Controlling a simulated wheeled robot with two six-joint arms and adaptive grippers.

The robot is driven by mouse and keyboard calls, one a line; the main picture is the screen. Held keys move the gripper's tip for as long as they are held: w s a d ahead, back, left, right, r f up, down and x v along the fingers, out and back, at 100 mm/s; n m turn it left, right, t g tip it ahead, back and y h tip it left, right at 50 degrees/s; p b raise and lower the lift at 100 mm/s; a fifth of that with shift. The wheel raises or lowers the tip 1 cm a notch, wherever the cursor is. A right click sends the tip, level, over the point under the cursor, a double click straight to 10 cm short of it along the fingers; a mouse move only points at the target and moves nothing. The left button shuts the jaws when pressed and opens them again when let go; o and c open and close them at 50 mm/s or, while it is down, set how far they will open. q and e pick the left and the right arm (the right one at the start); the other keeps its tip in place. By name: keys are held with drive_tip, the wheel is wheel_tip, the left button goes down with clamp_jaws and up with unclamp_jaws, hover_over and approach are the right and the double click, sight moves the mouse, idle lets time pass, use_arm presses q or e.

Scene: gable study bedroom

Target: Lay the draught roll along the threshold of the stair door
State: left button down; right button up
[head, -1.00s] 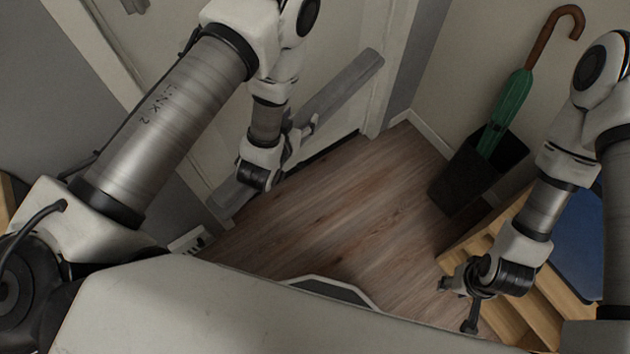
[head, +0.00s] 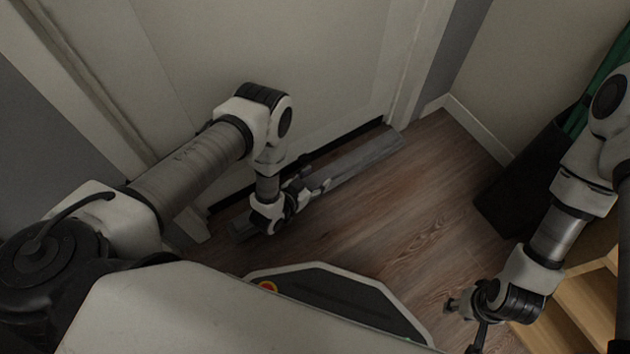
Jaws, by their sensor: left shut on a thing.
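The draught roll (head: 358,161) is a long grey bar in the head view, lying slantwise low in front of the stair door (head: 330,60). My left gripper (head: 312,187) is shut on it near its middle. The roll runs roughly parallel to the dark gap at the door's foot, the threshold (head: 345,137), on the room side of it. I cannot tell whether the roll touches the floor. Its left part is partly hidden by my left wrist. My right gripper (head: 466,320) is open and empty at the lower right.
A black umbrella bin (head: 525,185) with a green umbrella (head: 604,70) stands at the right by the wall. Wooden steps or shelving (head: 575,310) lie under my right arm. The wood floor (head: 420,220) between the door and the bin is clear.

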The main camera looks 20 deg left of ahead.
use_arm(q)
drive_tip(key=shift+f+b, duration=3)
drive_tip(key=shift+f, duration=0.2)
drive_tip(key=shift+f, duration=0.35)
drive_tip(key=shift+c, duration=1.1)
unclamp_jaws()
drive_tip(key=shift+s, duration=0.1)
